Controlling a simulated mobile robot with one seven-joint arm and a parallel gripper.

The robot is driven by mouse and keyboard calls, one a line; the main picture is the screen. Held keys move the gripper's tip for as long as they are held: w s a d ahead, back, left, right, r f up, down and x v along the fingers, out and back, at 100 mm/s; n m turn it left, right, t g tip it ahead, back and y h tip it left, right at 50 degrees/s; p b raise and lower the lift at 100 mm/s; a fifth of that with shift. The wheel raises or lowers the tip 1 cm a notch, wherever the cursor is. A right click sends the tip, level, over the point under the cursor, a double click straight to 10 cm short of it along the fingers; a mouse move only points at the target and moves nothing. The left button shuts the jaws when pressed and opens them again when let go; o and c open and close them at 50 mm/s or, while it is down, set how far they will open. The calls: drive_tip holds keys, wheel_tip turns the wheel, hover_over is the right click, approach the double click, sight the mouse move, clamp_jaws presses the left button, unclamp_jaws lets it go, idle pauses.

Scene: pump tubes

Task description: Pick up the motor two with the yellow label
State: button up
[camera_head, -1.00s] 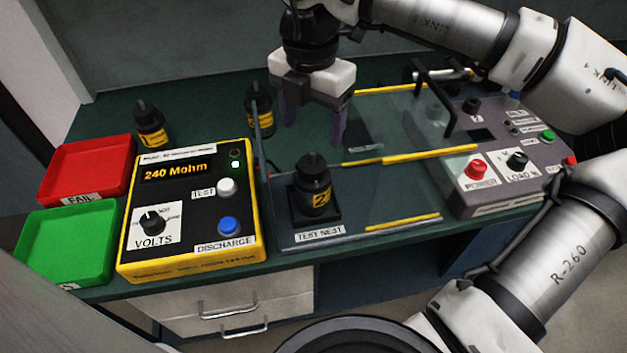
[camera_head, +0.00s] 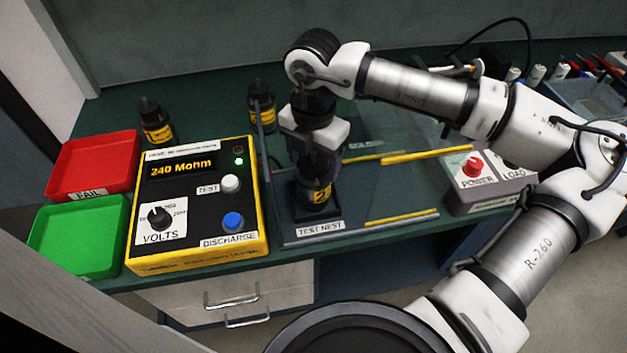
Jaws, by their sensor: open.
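Motor two (camera_head: 314,186) is a small black cylinder with a yellow label that shows a "2". It stands upright in the black test nest (camera_head: 318,214) on the test plate. My gripper (camera_head: 313,160) is directly over and behind the motor's top, with its white body just above. The fingers are dark and mostly hidden behind and beside the motor, so I cannot tell whether they touch it. The gripper is open.
Two other yellow-labelled black motors stand at the back, one left (camera_head: 156,122) and one behind the tester (camera_head: 262,110). The yellow tester (camera_head: 196,205) reads 240 Mohm. Left are a red FAIL tray (camera_head: 130,170) and a green tray (camera_head: 50,236). A power box (camera_head: 476,182) is right.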

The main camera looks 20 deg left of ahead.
clamp_jaws()
idle(0.3)
drive_tip(key=shift+w+r, duration=0.1)
drive_tip(key=shift+r, duration=0.1)
